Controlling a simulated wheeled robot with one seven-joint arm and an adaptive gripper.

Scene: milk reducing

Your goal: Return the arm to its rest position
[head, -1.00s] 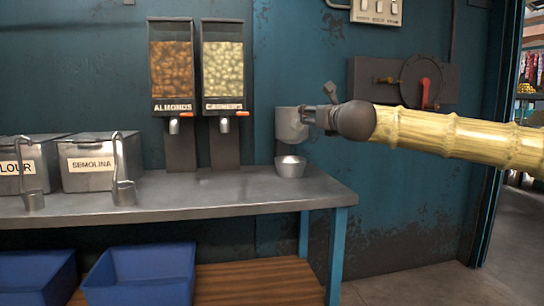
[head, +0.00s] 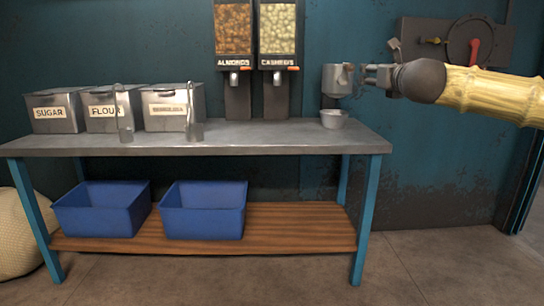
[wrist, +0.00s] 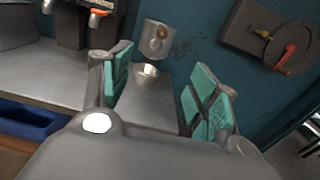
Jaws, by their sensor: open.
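My gripper (head: 378,76) reaches in from the right in the head view, in the air beyond the right end of the metal table. In the wrist view my gripper (wrist: 158,95) is open, its two teal-padded fingers apart with nothing between them. A grey wall-mounted cup-like fixture (head: 338,79) appears just left of the fingertips in the head view. It shows beyond the fingers in the wrist view (wrist: 157,40). A small metal bowl (head: 333,119) stands on the table below it.
The metal table (head: 290,135) holds sugar (head: 54,110), flour (head: 103,108) and semolina (head: 172,107) bins. Almond (head: 234,30) and cashew (head: 278,30) dispensers stand behind. Blue crates (head: 203,210) sit on the lower wooden shelf. A wall panel with a red handle (head: 473,48) is behind my arm. The front floor is clear.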

